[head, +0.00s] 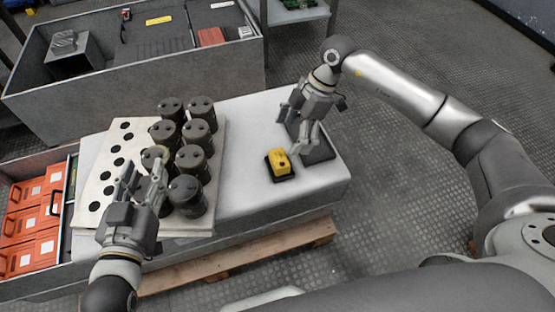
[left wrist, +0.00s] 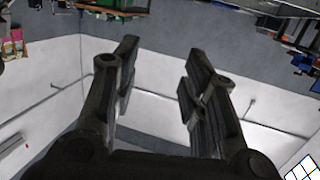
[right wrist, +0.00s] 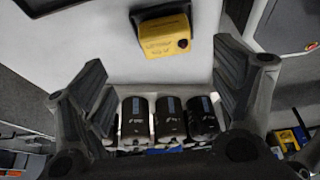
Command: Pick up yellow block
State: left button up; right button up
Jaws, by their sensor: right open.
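The yellow block (head: 280,160) sits on a small dark base on the white table top, right of the capacitors. It also shows in the right wrist view (right wrist: 166,42), near the top centre, beyond the gap between the fingers. My right gripper (head: 304,138) is open and empty, just right of the block in the head view and apart from it. Its two fingers show wide apart in the right wrist view (right wrist: 165,95). My left gripper (head: 143,180) is open and empty in front of the capacitors. Its fingers show apart in the left wrist view (left wrist: 155,75).
Several dark cylindrical capacitors (head: 187,193) stand on a pale board with holes (head: 93,190). A dark plate (head: 318,152) lies beneath my right gripper. A drawer with orange boxes (head: 38,210) is at left, and a grey bin (head: 130,90) stands behind.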

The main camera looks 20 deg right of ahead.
aim_at(280, 158)
jog(key=b+x, duration=0.1)
jog(key=x, duration=0.2)
jog(key=shift+s+a+f, duration=0.1)
jog(key=shift+a+f, duration=0.1)
jog(key=shift+f, duration=0.1)
jog(key=shift+a+f, duration=0.15)
jog(key=shift+f, duration=0.2)
jog(key=x, duration=0.1)
jog(key=b+x, duration=0.1)
jog(key=x, duration=0.1)
jog(key=b+x, duration=0.1)
jog(key=shift+s+a+f, duration=0.15)
jog(key=shift+s, duration=0.15)
jog(key=shift+a+f, duration=0.1)
jog(key=shift+f, duration=0.05)
jog(key=c, duration=1.2)
pick_arm(q)
jog(key=s+d+r+t+h, duration=0.1)
jog(key=s+r+t+h, duration=0.2)
jog(key=r+t, duration=0.6)
notch_tip(280, 158, up, 5)
jog(key=shift+s+r, duration=0.2)
jog(key=shift+s, duration=0.45)
